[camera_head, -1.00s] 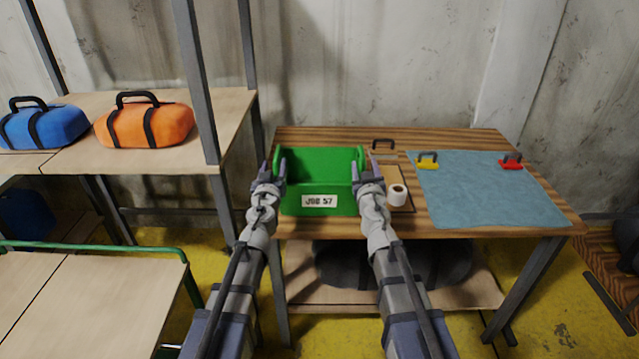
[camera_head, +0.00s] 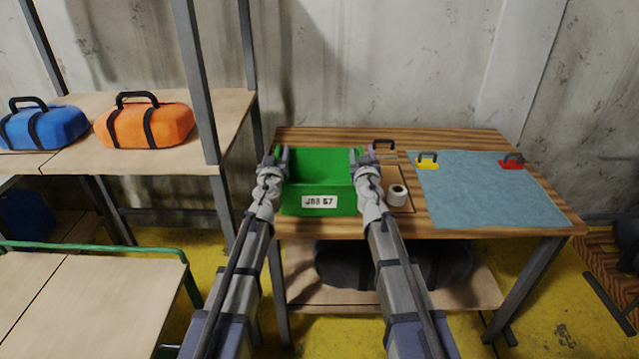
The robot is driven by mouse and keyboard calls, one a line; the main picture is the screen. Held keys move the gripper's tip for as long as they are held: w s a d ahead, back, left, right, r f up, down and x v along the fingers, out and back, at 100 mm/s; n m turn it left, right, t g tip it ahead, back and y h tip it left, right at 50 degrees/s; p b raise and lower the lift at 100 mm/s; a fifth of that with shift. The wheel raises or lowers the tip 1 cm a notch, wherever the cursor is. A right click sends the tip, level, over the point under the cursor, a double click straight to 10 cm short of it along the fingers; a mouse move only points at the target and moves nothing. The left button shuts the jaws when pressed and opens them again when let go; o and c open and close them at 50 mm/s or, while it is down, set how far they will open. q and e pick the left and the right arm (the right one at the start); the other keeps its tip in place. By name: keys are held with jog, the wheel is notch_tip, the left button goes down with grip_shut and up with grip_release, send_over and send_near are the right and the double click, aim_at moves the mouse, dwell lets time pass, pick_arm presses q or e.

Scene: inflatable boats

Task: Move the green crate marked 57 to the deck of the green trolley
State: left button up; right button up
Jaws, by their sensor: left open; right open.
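The green crate (camera_head: 318,170) marked "JOB 57" on a white label sits on the wooden workbench (camera_head: 455,138), at its left end. It looks empty. My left gripper (camera_head: 273,158) is open at the crate's left side wall. My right gripper (camera_head: 364,157) is open at the crate's right side wall. I cannot tell whether the fingers touch the walls. The green trolley (camera_head: 95,249) stands at the lower left, with a green rail and a pale wooden deck (camera_head: 90,300). The visible part of the deck is bare.
A tape roll (camera_head: 397,195) lies right of the crate. A blue mat (camera_head: 490,195) holds a yellow-handled tool (camera_head: 427,161) and a red one (camera_head: 511,161). Blue (camera_head: 42,126) and orange bags (camera_head: 146,124) sit on a left shelf, whose grey post (camera_head: 197,80) rises near the bench.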

pick_arm(q)
grip_shut()
pick_arm(e)
grip_shut()
jog(key=shift+s, duration=0.1)
dwell(1.0)
